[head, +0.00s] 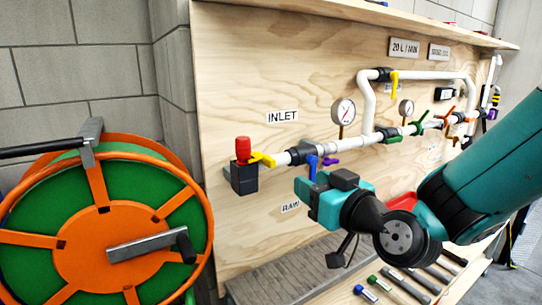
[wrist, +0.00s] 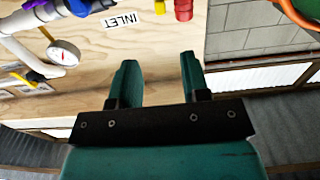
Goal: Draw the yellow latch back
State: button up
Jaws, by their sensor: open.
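The yellow latch (head: 262,159) sits at the left end of the white inlet pipe, beside a black block (head: 244,178) with a red knob (head: 243,149) on top. In the wrist view the yellow latch (wrist: 160,7) shows only partly at the top edge, beside the red knob (wrist: 183,10). My gripper (head: 312,200) is to the right of and below the latch, in front of the board. In the wrist view its two teal fingers (wrist: 160,72) are apart with nothing between them, and the latch lies beyond their tips.
A blue valve handle (head: 312,166) and a purple handle (head: 331,162) hang close above my gripper. A pressure gauge (head: 343,111) and white piping (head: 368,105) run to the right. An orange and green hose reel (head: 110,245) stands at left. Bare plywood (head: 235,90) surrounds the INLET label (head: 283,116).

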aim_at(273, 161)
jog(key=p+x, duration=0.6)
jog(key=x, duration=0.8)
jog(key=shift+w+a+p, duration=0.25)
jog(key=shift+a+p, duration=0.05)
jog(key=shift+p, duration=0.1)
grip_shut()
